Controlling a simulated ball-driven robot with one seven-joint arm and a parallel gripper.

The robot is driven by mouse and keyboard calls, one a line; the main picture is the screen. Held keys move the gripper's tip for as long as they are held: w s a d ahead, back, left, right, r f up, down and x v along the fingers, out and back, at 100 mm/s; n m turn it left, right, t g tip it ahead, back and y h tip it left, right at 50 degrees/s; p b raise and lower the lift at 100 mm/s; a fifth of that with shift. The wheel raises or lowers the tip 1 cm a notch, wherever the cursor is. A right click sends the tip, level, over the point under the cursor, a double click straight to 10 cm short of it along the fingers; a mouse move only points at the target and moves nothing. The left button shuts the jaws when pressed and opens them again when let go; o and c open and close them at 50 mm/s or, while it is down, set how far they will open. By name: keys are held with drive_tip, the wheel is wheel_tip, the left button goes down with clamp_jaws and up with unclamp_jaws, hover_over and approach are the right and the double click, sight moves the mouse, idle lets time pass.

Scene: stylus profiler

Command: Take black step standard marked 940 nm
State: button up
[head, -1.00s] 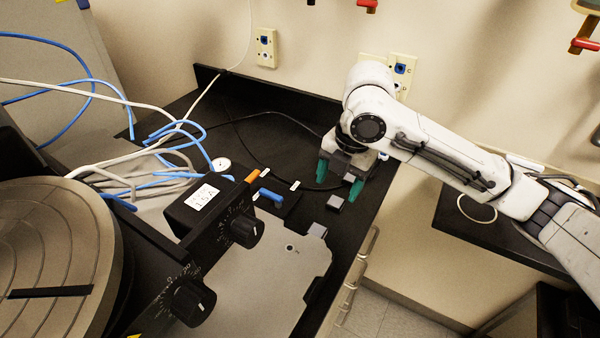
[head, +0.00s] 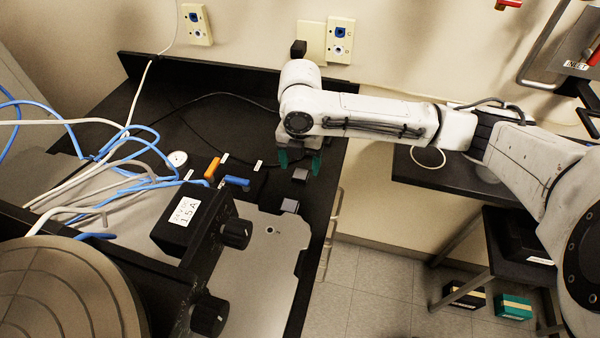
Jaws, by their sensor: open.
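My gripper (head: 299,163) has teal fingertips and points down over the back right of the black bench. Its fingers are apart, with nothing visible held between them. An orange block (head: 212,168) and a blue block (head: 237,182) lie to its left, near small white labels (head: 258,165). A dark block (head: 258,184) seems to lie right of the blue one, hard to make out against the black bench. It may be the black step standard, but no 940 nm marking is legible. A small grey-topped block (head: 300,176) sits just in front of the gripper.
Another grey block (head: 290,206) sits nearer, by the metal plate (head: 262,250). A black box marked 1.5A (head: 186,212) with knobs stands left of the plate. A round white dial (head: 177,158) and blue and grey cables lie farther left. A black cable runs behind the gripper.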

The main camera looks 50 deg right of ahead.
sight(301, 173)
drive_tip(key=shift+f, duration=1.55)
drive_tip(key=c, duration=1.1)
drive_tip(key=shift+r, duration=0.1)
drive_tip(key=shift+c, duration=0.2)
drive_tip(key=shift+r, duration=0.55)
drive_tip(key=s+r+b, duration=0.2)
drive_tip(key=s+r, duration=0.9)
drive_tip(key=s, duration=0.3)
drive_tip(key=shift+a+r, duration=0.2)
drive_tip(key=shift+r, duration=0.2)
